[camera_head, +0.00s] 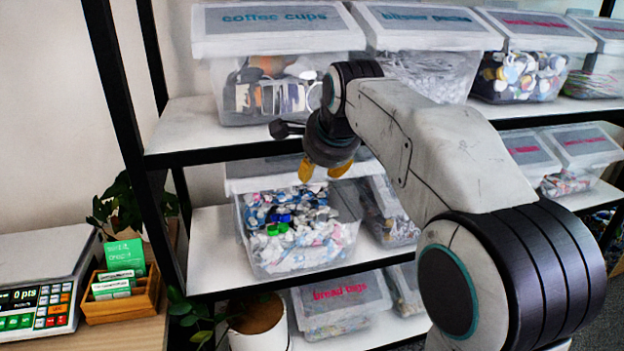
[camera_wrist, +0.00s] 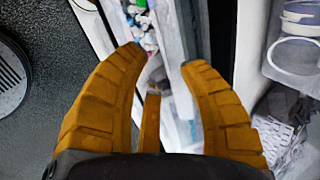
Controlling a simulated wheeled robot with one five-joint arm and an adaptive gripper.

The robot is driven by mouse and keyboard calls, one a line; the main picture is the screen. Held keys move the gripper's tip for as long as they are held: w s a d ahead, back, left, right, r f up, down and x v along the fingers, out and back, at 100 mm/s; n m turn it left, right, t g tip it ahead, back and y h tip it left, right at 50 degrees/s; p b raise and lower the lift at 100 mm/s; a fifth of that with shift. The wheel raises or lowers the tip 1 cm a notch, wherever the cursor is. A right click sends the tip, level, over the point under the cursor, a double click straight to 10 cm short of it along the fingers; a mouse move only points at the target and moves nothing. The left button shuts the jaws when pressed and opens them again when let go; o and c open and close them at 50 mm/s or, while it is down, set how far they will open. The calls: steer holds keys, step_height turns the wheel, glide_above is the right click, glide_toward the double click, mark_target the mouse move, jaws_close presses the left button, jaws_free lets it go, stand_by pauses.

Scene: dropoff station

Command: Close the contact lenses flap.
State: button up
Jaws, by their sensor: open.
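A clear bin (camera_head: 298,262) on the middle shelf holds many small white, blue, red and green pieces. Its contents show from above, and its pale flap (camera_head: 250,184) appears raised at the back. I cannot read its label, so I cannot confirm that it is the contact lenses bin. My gripper (camera_head: 323,171) has yellow fingers and is open and empty. It hangs above the bin's back part, in front of the flap, hiding some of it. In the wrist view the fingers of my gripper (camera_wrist: 166,60) are spread, with colourful pieces (camera_wrist: 142,20) beyond them.
The coffee cups bin (camera_head: 282,60) and other lidded bins stand on the upper shelf, above and behind my arm. A scale (camera_head: 40,280), a wooden card box (camera_head: 122,298) and a potted plant (camera_head: 257,315) are at left.

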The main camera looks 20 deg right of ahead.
mark_target(312, 180)
steer(key=shift+p+x, duration=0.45)
steer(key=shift+x, duration=3.15)
steer(key=shift+o, duration=0.2)
jaws_close()
